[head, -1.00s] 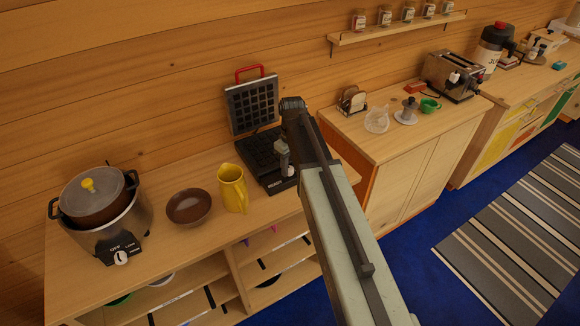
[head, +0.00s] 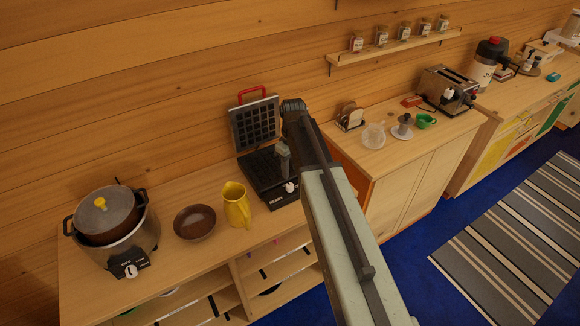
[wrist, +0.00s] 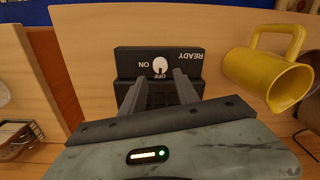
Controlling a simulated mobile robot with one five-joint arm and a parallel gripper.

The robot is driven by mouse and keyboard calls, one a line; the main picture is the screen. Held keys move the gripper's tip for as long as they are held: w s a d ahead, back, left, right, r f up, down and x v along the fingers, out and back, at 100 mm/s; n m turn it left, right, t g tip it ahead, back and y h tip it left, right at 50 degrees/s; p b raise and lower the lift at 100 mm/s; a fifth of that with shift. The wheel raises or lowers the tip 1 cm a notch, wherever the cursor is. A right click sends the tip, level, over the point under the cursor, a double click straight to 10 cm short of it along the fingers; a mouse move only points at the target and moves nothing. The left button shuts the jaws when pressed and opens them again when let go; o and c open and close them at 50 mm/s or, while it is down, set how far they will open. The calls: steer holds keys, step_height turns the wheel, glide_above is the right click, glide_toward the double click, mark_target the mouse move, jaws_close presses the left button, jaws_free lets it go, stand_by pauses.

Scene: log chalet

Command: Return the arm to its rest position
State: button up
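My arm rises from the bottom of the head view and bends down at its top.
A yellow jug (head: 236,207), brown bowl (head: 194,222) and lidded pot (head: 106,213) stand left of the iron. To the right, a lower cabinet (head: 405,168) bears a toast rack, glass jar, green cup and toaster (head: 446,90). Blue floor (head: 405,255) is open at right.

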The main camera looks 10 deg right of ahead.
steer(key=shift+f+b, duration=0.3)
steer(key=shift+f, duration=0.05)
steer(key=f+b, duration=0.1)
steer(key=s+f+b, duration=0.2)
steer(key=shift+s+a+f+b, duration=0.2)
steer(key=shift+s+f+b, duration=0.05)
steer(key=shift+f+b, duration=0.1)
steer(key=s, duration=0.1)
steer(key=s+f+b, duration=0.1)
steer(key=s, duration=0.1)
steer(key=shift+s+a+f+b, duration=0.1)
steer(key=shift+s+f+b, duration=0.15)
steer(key=shift+f+b, duration=0.15)
steer(key=s+m, duration=0.1)
steer(key=s, duration=0.1)
steer(key=s+f+b, duration=0.1)
steer(key=s, duration=0.1)
steer(key=s+f+m+b, duration=0.1)
steer(key=s, duration=0.1)
steer(key=shift+s+m, duration=0.1)
steer(key=shift+m, duration=0.2)
steer(key=shift+s+r+m, duration=0.15)
steer(key=shift+s+m, duration=0.55)
steer(key=shift+m, duration=0.25)
steer(key=shift+s+r+m, duration=0.1)
steer(key=shift+s+m, duration=0.6)
steer(key=shift+m, duration=0.25)
